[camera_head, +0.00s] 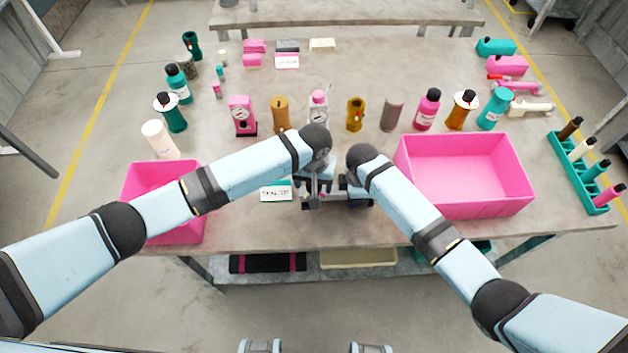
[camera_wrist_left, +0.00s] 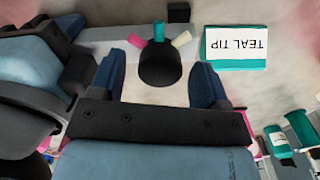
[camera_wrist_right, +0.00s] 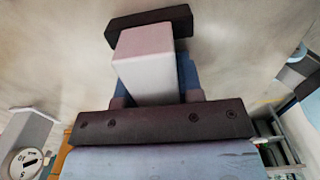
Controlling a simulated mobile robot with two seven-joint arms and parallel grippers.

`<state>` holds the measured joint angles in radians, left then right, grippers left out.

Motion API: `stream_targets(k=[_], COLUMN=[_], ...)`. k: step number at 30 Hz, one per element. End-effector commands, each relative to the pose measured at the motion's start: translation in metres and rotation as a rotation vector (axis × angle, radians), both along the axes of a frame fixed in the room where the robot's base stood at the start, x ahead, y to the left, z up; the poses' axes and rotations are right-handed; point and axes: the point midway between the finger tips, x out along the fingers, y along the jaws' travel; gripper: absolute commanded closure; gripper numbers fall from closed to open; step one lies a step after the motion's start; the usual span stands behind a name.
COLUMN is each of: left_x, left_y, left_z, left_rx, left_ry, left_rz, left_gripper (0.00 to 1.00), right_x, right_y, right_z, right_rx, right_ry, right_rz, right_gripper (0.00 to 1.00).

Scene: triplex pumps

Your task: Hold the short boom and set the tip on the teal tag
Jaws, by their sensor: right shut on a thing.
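A white card lettered "TEAL TIP" with a teal edge (camera_wrist_left: 235,47) lies beside a dark round hub (camera_wrist_left: 160,70) in the left wrist view. Pink, teal (camera_wrist_left: 158,31) and cream tags fan out from the hub. My left gripper (camera_wrist_left: 155,80) is open, its blue fingers on either side of the hub with gaps. My right gripper (camera_wrist_right: 152,88) is shut on a pale grey block (camera_wrist_right: 145,60), which looks like part of the boom; a dark bar crosses its far end. In the head view my arms meet over the device (camera_head: 318,188), hiding much of it.
A large pink bin (camera_head: 465,200) stands right and a smaller pink bin (camera_head: 135,185) left on the table (camera_head: 240,225). Several bottles and pumps stand in a row behind my grippers. A teal rack (camera_head: 570,165) is at the right edge.

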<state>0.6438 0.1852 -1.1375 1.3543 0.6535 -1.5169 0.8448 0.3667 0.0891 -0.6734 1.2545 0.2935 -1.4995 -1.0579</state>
Motion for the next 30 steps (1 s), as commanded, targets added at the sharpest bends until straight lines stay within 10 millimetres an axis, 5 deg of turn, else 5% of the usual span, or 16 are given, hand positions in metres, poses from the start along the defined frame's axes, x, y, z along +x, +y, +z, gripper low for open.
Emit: stream_targets(k=[7,21,30], left_x=[0.0,0.0,0.0], left_y=[0.0,0.0,0.0], left_z=[0.011,0.101,0.12], left_rx=[-0.001,-0.001,0.0], left_ry=[-0.001,-0.002,0.001], left_rz=[-0.001,-0.001,0.0], left_gripper=[0.3,0.3,0.3], right_x=[0.0,0.0,0.0], right_y=[0.0,0.0,0.0], right_z=[0.0,0.0,0.0], right_rx=[0.0,0.0,0.0], right_ry=[0.0,0.0,-0.001], right_rz=[0.0,0.0,0.0], right_gripper=[0.99,0.99,0.99])
